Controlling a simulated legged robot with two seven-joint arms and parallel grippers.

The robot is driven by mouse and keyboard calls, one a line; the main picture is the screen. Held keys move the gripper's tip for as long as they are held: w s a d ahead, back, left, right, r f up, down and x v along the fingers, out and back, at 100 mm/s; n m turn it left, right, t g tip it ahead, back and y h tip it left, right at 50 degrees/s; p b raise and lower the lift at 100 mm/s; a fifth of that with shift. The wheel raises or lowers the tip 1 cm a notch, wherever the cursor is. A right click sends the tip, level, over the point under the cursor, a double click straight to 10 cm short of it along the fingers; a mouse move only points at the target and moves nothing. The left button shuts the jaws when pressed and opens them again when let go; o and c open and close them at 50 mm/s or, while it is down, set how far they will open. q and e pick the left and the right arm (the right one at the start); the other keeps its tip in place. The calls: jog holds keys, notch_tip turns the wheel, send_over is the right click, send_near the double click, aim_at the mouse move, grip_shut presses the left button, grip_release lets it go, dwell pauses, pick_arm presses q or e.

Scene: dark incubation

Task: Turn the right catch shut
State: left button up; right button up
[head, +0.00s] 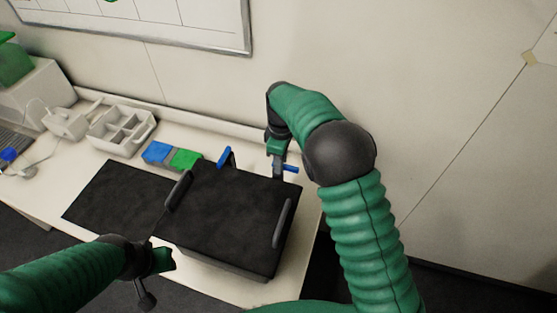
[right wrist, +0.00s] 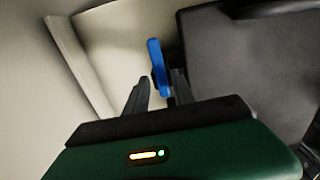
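A dark box with a black lid (head: 230,215) stands on the bench. The right catch (head: 290,169) is a blue lever at the box's back right corner, pointing right in the head view. It also shows in the right wrist view (right wrist: 158,66). The left catch (head: 225,157) is a similar blue lever on the back edge, tilted. My right gripper (head: 277,172) is at the right catch. In the right wrist view its fingers (right wrist: 160,90) stand apart with the blue lever between them; contact is unclear. My left gripper (head: 157,272) is in front of the box's left side; its fingers are unclear.
A black mat (head: 110,203) lies left of the box. Blue (head: 156,152) and green (head: 186,159) blocks sit behind it. A white divided tray (head: 122,130) stands farther left. The wall (head: 190,90) rises close behind the bench.

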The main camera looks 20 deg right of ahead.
jog(key=shift+d, duration=0.4)
jog(key=shift+c, duration=1.3)
jog(key=shift+d, duration=0.15)
jog(key=shift+c, duration=1)
jog(key=shift+s+r, duration=0.1)
jog(key=shift+s, duration=0.05)
grip_shut()
jog(key=shift+a+r, duration=0.1)
jog(key=shift+a, duration=0.75)
pick_arm(q)
jog(key=shift+s+d+r, duration=0.15)
jog(key=shift+d+r, duration=0.05)
jog(key=shift+d, duration=0.2)
pick_arm(e)
jog(key=shift+d, duration=0.3)
